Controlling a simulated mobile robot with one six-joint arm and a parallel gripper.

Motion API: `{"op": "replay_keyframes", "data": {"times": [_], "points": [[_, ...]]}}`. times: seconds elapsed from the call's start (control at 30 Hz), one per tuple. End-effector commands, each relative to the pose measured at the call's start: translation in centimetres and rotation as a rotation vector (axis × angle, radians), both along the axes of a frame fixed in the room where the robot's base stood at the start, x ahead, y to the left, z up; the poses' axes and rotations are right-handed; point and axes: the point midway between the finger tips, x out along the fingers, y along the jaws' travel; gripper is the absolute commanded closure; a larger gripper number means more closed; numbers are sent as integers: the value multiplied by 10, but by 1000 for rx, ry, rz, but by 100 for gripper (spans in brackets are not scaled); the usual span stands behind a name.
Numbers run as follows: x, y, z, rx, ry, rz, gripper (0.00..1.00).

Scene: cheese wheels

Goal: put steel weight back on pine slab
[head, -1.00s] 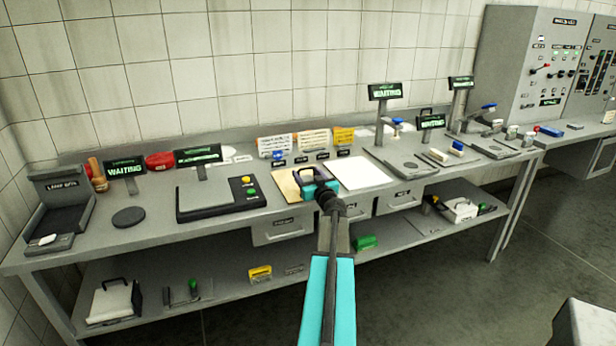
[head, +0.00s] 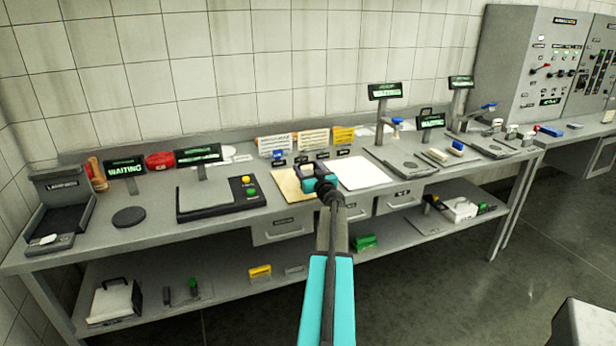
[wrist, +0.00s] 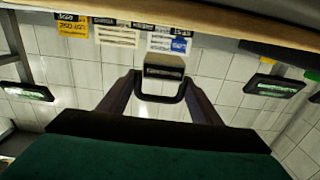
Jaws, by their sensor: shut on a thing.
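The pine slab (head: 284,190) is a flat tan board lying on the bench top, left of a white sheet. My gripper (head: 309,176) is over its right side in the head view. In the wrist view my gripper (wrist: 160,88) has its two dark fingers closed in on a dark handle. A small grey block, which I take for the steel weight (wrist: 164,72), shows at that handle. A tan edge, likely the pine slab (wrist: 200,14), crosses the top of this inverted view. The gripper hides most of the weight in the head view, and contact with the slab cannot be told.
The white sheet (head: 364,174) lies right of the slab. A dark scale with yellow and green buttons (head: 222,200) stands to the left. Cards (head: 314,140) and small labels stand behind the slab. Drawers (head: 281,229) hang below the bench's front edge.

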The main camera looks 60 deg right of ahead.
Motion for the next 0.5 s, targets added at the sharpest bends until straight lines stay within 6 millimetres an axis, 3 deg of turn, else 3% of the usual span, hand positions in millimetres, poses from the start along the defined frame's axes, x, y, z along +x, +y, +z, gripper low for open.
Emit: {"op": "replay_keyframes", "data": {"times": [0.17,0.5], "points": [[5,-9,1,0,-2,0,86],[4,-7,-34,0,-1,0,86]]}}
